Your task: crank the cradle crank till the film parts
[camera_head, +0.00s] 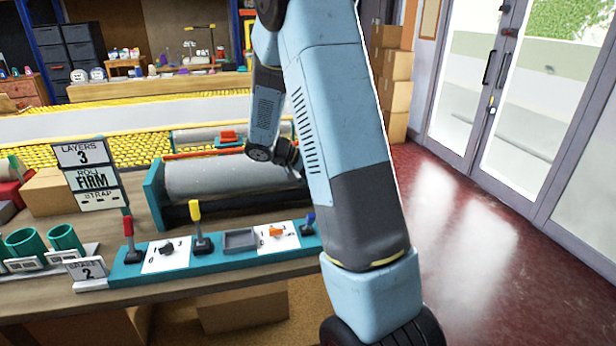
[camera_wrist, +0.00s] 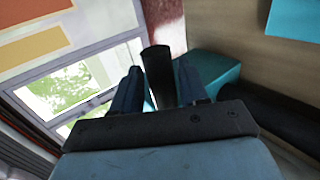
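The cradle (camera_head: 155,197) with teal end walls stands on the bench in the head view. A grey roll (camera_head: 225,176) wrapped in shiny film lies in it. I see no parting in the visible film; the roll's right end is hidden behind my arm. In the wrist view a dark upright cylinder, which looks like the crank handle (camera_wrist: 159,68), stands between the two fingers of my gripper (camera_wrist: 158,88). The fingers sit close on both sides and appear shut on it. The crank's arm and pivot are hidden. In the head view my fingertips are hidden behind my arm.
A teal control strip (camera_head: 215,258) with levers runs along the bench front. A sign (camera_head: 92,175) reads LAYERS 3, ROLL FIRM, STRAP. Green cups (camera_head: 65,238) stand at left. A second roll (camera_head: 195,137) lies behind the cradle. The red floor (camera_head: 480,250) at right is clear.

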